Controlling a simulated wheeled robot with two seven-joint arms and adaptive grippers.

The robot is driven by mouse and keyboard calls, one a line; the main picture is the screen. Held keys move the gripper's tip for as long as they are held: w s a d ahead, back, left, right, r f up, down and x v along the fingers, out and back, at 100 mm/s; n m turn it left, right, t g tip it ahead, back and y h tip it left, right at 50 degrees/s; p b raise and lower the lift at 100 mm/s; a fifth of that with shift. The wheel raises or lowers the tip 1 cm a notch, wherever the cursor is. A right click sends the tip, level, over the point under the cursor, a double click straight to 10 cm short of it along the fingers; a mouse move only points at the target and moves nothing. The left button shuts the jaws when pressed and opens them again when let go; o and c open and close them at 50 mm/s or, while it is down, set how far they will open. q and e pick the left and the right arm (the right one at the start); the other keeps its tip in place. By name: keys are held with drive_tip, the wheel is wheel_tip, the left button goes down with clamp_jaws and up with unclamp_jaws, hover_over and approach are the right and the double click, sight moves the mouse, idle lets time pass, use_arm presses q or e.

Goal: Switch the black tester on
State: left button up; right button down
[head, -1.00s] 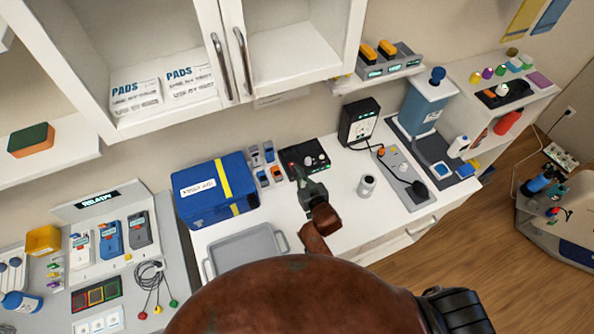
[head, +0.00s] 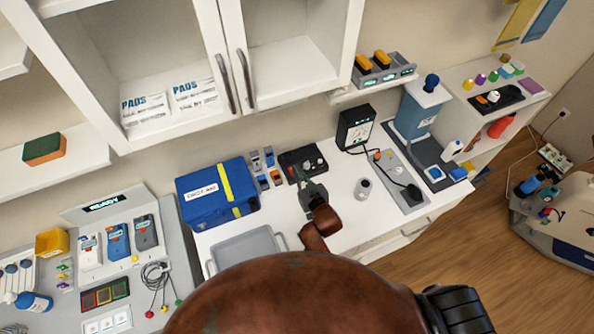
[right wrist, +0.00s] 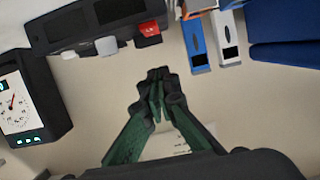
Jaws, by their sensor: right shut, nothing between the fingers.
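A black box with pale knobs and a red switch, which looks like the tester, lies on the white counter (head: 345,215) in the head view (head: 306,157). In the right wrist view, this black box (right wrist: 98,18) shows at the top left with its red switch (right wrist: 148,33). My right gripper (head: 299,178) is at the near edge of the box and partly covers it in the head view. Its fingertips (right wrist: 158,76) are together and empty, apart from the red switch in the wrist picture. I cannot tell the switch's position. My left gripper is not in view.
A blue first-aid box (head: 218,193) and small blue and orange devices (head: 268,160) stand left of the black box. A black dial meter (head: 356,127) and a silver can (head: 362,189) are to the right. A black handheld device (head: 145,232) stands on the left bench.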

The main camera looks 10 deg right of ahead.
drive_tip(key=f+v, duration=0.2)
drive_tip(key=v, duration=0.7)
drive_tip(key=shift+s+b, duration=0.35)
drive_tip(key=shift+b, duration=0.1)
drive_tip(key=shift+d+r, duration=0.1)
drive_tip(key=shift+d, duration=0.05)
